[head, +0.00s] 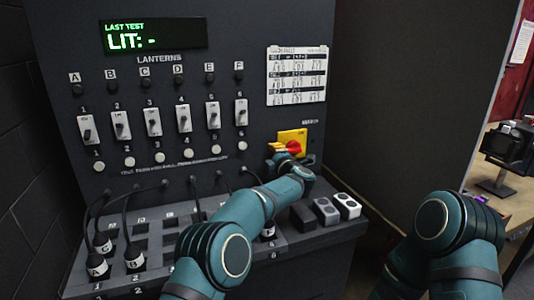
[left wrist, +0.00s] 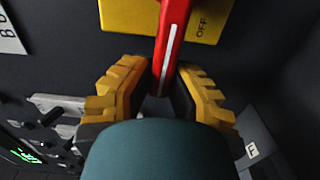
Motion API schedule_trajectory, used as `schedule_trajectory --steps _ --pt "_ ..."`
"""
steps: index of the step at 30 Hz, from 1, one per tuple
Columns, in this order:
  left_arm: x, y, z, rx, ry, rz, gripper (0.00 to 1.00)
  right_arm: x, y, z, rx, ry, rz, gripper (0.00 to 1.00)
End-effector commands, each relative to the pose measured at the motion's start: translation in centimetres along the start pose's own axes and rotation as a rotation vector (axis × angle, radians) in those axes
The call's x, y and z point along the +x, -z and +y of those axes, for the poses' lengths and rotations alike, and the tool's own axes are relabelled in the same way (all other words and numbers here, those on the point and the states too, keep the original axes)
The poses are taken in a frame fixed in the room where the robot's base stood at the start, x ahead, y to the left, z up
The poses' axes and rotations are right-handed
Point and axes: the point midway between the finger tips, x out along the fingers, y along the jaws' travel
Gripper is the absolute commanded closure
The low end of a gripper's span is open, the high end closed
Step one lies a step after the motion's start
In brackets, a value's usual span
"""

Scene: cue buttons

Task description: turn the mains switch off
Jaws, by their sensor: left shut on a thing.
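The mains switch is a yellow plate (head: 298,134) with a red rotary handle (head: 294,147) on the right part of the dark panel. In the left wrist view the red handle (left wrist: 172,35) has a white stripe along it and crosses the yellow plate (left wrist: 125,14). The word OFF shows on the plate to the right of the handle; the stripe does not point at it. My left gripper (left wrist: 160,92) is shut on the handle's end, one yellow-padded finger on each side. In the head view my left gripper (head: 281,159) partly covers the switch.
Left of the switch are a row of small toggle switches (head: 153,122), round buttons (head: 188,154) and a lit display (head: 154,37). My right arm is at the lower right.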

Motion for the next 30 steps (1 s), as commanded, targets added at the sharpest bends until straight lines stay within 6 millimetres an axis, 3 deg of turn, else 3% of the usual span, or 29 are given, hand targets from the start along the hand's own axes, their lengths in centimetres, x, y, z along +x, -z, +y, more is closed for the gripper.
schedule_trajectory --steps 21,22,24,30 --pt "-0.14 -0.67 -0.18 -0.044 -0.002 0.002 1.0 0.17 0.04 0.08 0.0 0.0 0.001 0.53" --pt "-0.14 -0.68 -0.18 -0.044 -0.002 0.002 0.71 0.17 0.04 0.08 0.0 0.0 0.001 0.53" --pt "-0.15 -0.69 -0.2 -0.043 -0.002 0.002 0.52 0.17 0.03 0.07 0.0 0.0 0.001 0.53" --pt "-0.2 -0.75 -0.25 -0.042 -0.001 0.001 0.52 0.17 0.03 0.07 0.0 0.0 0.001 0.53"
